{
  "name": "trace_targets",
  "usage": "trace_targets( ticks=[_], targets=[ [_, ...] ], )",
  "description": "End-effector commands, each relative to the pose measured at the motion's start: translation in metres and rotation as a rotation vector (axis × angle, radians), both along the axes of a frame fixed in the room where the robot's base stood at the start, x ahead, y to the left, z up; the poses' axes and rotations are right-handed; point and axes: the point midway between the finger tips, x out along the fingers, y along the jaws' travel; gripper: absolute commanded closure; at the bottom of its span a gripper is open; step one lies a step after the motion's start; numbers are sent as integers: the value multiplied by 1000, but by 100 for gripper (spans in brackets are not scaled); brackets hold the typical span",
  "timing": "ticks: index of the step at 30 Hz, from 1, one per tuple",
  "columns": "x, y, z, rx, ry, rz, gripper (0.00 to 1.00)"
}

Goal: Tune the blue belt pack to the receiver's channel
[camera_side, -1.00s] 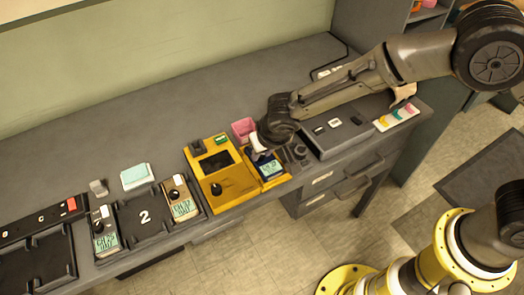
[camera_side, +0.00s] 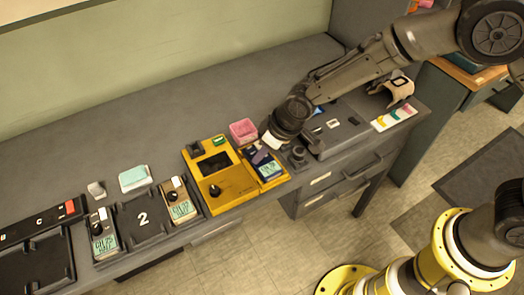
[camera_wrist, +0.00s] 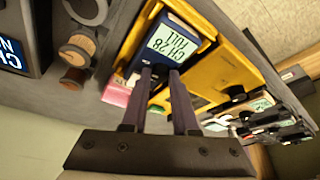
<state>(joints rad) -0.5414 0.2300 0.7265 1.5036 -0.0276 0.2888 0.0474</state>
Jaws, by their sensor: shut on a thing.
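The blue belt pack (camera_side: 268,168) lies in a yellow cradle at the right end of the yellow unit (camera_side: 222,180). Its lit screen shows upside down in the wrist view (camera_wrist: 174,42) and appears to read CH 28 FULL. My gripper (camera_side: 260,157) is over the pack's upper part, beside the screen. In the wrist view its two dark fingers (camera_wrist: 163,76) reach down to the pack just off the screen's edge. They are shut on the pack's knob, which they hide. A dark box with a blue display (camera_wrist: 11,54), cut off by the frame, shows part of "CH" and more characters.
A pink box (camera_side: 243,131) stands behind the yellow unit. The back of the bench is clear.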

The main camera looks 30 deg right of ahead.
Motion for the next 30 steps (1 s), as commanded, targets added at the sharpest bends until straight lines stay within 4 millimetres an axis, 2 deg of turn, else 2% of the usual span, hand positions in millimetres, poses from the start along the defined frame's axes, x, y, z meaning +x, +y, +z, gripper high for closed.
trace_targets(
  ticks=[20, 21, 24, 26, 30],
  targets=[
    [1, 0, 1, 0, -2, 48, 100],
    [1, 0, 1, 0, -1, 48, 69],
    [1, 0, 0, 0, -1, 48, 51],
    [1, 0, 0, 0, -1, 48, 41],
    [1, 0, 0, 0, -1, 48, 41]
  ],
)
